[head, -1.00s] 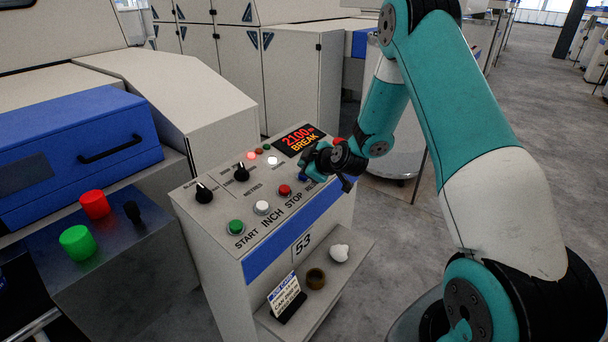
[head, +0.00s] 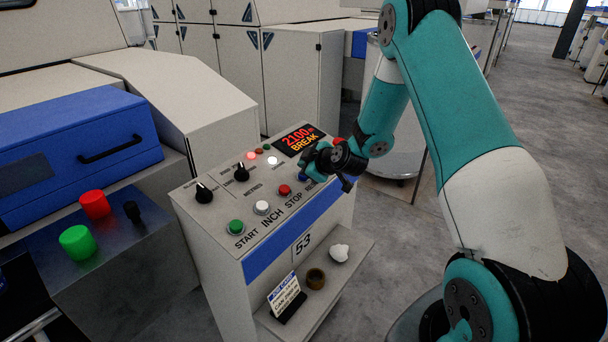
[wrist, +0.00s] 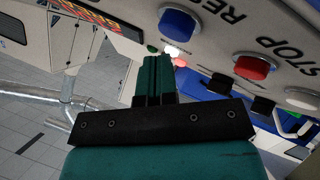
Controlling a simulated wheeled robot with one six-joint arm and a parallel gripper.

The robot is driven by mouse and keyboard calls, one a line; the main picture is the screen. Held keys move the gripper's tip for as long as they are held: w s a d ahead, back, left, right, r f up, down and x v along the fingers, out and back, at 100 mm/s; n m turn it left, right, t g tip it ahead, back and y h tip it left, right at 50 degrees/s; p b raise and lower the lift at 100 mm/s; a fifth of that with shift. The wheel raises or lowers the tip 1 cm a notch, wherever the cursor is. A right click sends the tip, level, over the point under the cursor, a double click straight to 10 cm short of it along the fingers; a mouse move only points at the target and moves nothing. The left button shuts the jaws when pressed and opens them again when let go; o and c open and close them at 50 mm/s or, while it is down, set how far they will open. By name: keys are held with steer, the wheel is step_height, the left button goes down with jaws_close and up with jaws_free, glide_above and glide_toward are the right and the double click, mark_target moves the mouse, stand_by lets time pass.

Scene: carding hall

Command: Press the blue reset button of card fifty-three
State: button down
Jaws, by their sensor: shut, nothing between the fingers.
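The blue reset button (wrist: 180,24) stands at the top of the wrist view, beside the letters "RES" on the panel. In the head view only a bit of blue (head: 303,179) shows under my gripper. The control panel (head: 212,214) is marked 53 on its front, and its display (head: 299,140) reads "2100" and "BREAK". My gripper (head: 309,168) is over the panel's right end, close to the blue button. In the wrist view its fingers (wrist: 155,62) are shut and empty, with their tips pointing towards the panel, beside the button. I cannot tell whether they touch it.
A red stop button (head: 285,190) is left of the blue one, then a white inch button (head: 262,207) and a green start button (head: 236,226). Black knobs (head: 203,193) stand further left. A shelf (head: 345,266) below holds a sign, a brown ring and white fluff.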

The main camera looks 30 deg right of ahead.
mark_target(309, 185)
steer(key=shift+f, duration=0.1)
steer(key=shift+w+f+b, duration=0.15)
steer(key=shift+f+b, duration=0.15)
steer(key=shift+b, duration=0.35)
steer(key=shift+w+f+b, duration=0.1)
steer(key=shift+f+b, duration=0.35)
steer(key=shift+b, duration=0.05)
stand_by(0.4)
steer(key=shift+r, duration=0.1)
stand_by(0.3)
steer(key=shift+s+r, duration=0.25)
steer(key=shift+r, duration=0.5)
steer(key=r+p, duration=0.1)
steer(key=r, duration=0.1)
steer(key=s+r+p, duration=0.1)
steer(key=r, duration=0.2)
steer(key=shift+s+d, duration=0.1)
steer(key=shift+d, duration=0.1)
stand_by(0.7)
